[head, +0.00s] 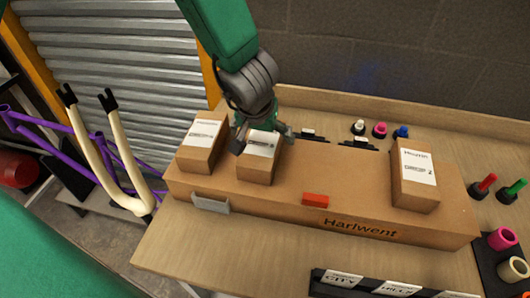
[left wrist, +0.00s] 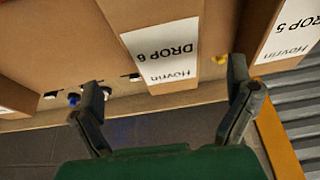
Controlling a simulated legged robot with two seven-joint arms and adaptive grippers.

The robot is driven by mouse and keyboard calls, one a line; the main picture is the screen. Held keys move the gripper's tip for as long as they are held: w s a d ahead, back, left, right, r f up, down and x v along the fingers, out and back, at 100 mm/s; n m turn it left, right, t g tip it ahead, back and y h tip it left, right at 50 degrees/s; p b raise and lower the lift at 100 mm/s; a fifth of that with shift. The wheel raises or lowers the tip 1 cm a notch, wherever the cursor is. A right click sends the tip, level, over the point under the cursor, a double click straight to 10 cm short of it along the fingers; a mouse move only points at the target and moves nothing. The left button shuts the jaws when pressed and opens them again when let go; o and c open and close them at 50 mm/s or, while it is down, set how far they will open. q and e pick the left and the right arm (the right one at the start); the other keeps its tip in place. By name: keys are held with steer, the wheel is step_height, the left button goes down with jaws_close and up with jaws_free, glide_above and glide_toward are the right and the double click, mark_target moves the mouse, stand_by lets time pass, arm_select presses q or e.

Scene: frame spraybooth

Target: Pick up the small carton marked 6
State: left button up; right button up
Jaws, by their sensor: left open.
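The small carton marked 6 (head: 258,170) is a brown box with a white label, the middle one of three small cartons on a long carton (head: 330,213). In the left wrist view the carton (left wrist: 162,48) shows its label "DROP 6" upside down. My left gripper (head: 262,138) is open above the back part of this carton. In the left wrist view its two fingers (left wrist: 165,82) are spread, one toward each side of the carton. I cannot tell whether they touch it. My right gripper is not in view.
The carton marked 5 (left wrist: 287,32) stands close by; it is the left carton (head: 201,143) in the head view. Another small carton (head: 413,176) stands at the right end. Coloured plugs (head: 380,129) stand behind on the workbench (head: 185,240). A purple and cream bike frame (head: 103,150) is at left.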

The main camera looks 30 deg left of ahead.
mark_target(263, 142)
arm_select(q)
steer(key=shift+x, duration=0.85)
steer(key=x, duration=0.2)
steer(key=a+b+x, duration=0.1)
steer(key=x, duration=0.2)
steer(key=shift+b, duration=0.3)
steer(key=shift+w+f, duration=0.15)
steer(key=shift+f, duration=0.05)
steer(key=shift+d+r, duration=0.1)
steer(key=shift+d, duration=0.05)
steer(key=c, duration=0.4)
steer(key=shift+d, duration=0.15)
steer(key=c, duration=1.2)
steer(key=shift+o, duration=0.2)
